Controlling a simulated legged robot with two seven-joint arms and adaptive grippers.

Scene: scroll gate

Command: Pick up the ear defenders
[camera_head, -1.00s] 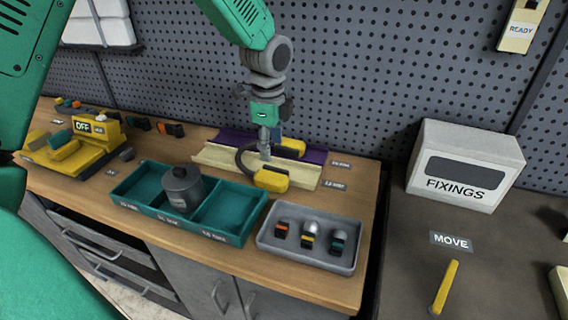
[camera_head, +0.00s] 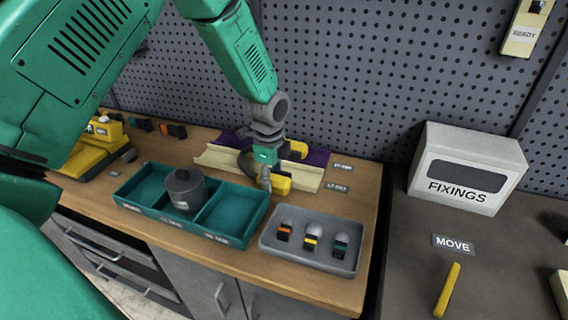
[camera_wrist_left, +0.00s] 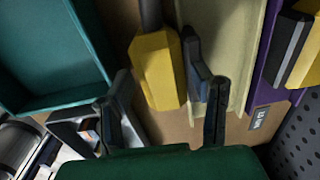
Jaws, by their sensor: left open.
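The ear defenders have two yellow cups and a dark headband. The near cup (camera_head: 281,184) and the far cup (camera_head: 298,150) show in the head view, on and beside a cream curved channel (camera_head: 222,158). My left gripper (camera_head: 265,182) points down at the near cup and hides part of the band. In the left wrist view the near cup (camera_wrist_left: 158,72) appears between the open fingers of my left gripper (camera_wrist_left: 157,85); I cannot tell whether they touch it. The far cup shows at the right edge. My right gripper is not in view.
A teal divided tray (camera_head: 146,181) holds a grey lidded pot (camera_head: 184,190). A grey tray (camera_head: 280,255) with several small capped items stands in front. A purple strip (camera_head: 318,156) lies behind the channel. A pegboard wall (camera_head: 350,80) rises behind; a FIXINGS box (camera_head: 467,170) stands right.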

